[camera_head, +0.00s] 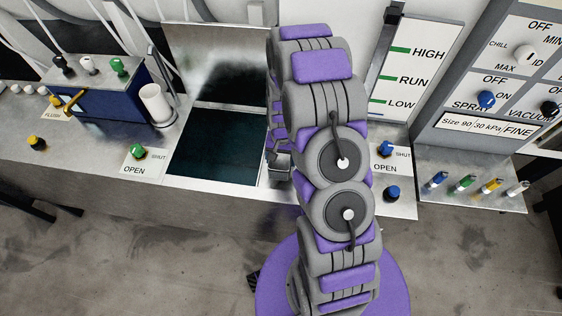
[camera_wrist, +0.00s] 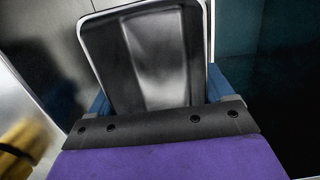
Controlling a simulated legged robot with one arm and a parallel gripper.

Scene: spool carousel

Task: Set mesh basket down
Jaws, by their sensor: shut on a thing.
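My gripper (camera_wrist: 160,97) is seen from behind in the wrist view, with a blue finger at each side. It is shut on what looks like the mesh basket (camera_wrist: 155,55), a dark tapered body with a pale rim. The basket's base and what lies under it are hidden. In the head view my arm covers most of the gripper. A small grey boxy part (camera_head: 279,166) shows left of my arm, at the right edge of the dark tank; I cannot tell whether it is basket or gripper.
The open tank (camera_head: 215,150) holds dark liquid, with its lid raised behind. Knobs marked OPEN and SHUT stand on either side. A white cup (camera_head: 156,104) and a blue box (camera_head: 95,95) are at left. Several coloured pegs (camera_head: 465,183) stand on the right shelf.

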